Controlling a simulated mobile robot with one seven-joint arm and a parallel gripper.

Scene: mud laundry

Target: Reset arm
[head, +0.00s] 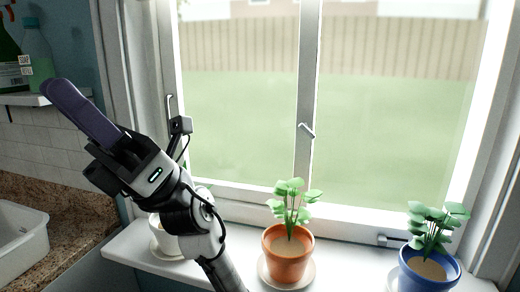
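My arm rises from the bottom of the head view, in front of the windowsill. My gripper (68,98) is at the upper left, raised and pointing up and left, with dark purple fingers. The fingers overlap from this side, so the gap between them cannot be judged. No object shows at the fingertips. The gripper appears in front of the window frame's left side and the tiled wall.
On the sill (130,247) stand an orange pot (287,262), a blue pot (428,277) and a white pot (165,240) partly behind my arm. A granite counter (70,215) with a white basin (22,240) is at left. Bottles (36,55) stand on a shelf (22,99).

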